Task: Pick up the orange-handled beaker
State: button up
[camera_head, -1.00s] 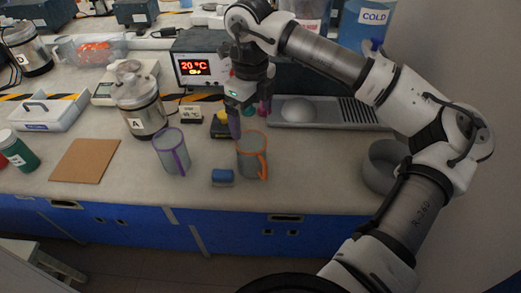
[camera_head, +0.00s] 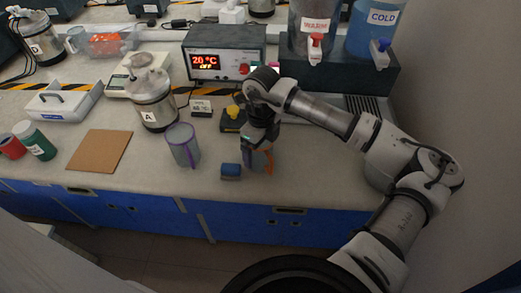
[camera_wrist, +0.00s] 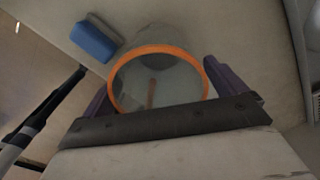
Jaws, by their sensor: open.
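The orange-handled beaker (camera_head: 268,160) stands on the bench near its front edge, partly hidden behind my gripper in the head view. In the wrist view its orange rim (camera_wrist: 157,49) shows as a ring around the grey inside. My gripper (camera_head: 258,157) is above and around the beaker's top, pointing down. In the wrist view my open gripper (camera_wrist: 158,88) has one purple finger on each side of the rim. The orange handle is only partly visible.
A blue block (camera_head: 231,170) lies just left of the beaker; it also shows in the wrist view (camera_wrist: 95,39). A purple-handled beaker (camera_head: 183,146) stands farther left. A black device with a yellow knob (camera_head: 233,118) sits behind. The bench front edge is close.

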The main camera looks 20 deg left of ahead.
jog(key=shift+f, duration=0.25)
jog(key=c, duration=1.1)
jog(key=shift+o, duration=0.2)
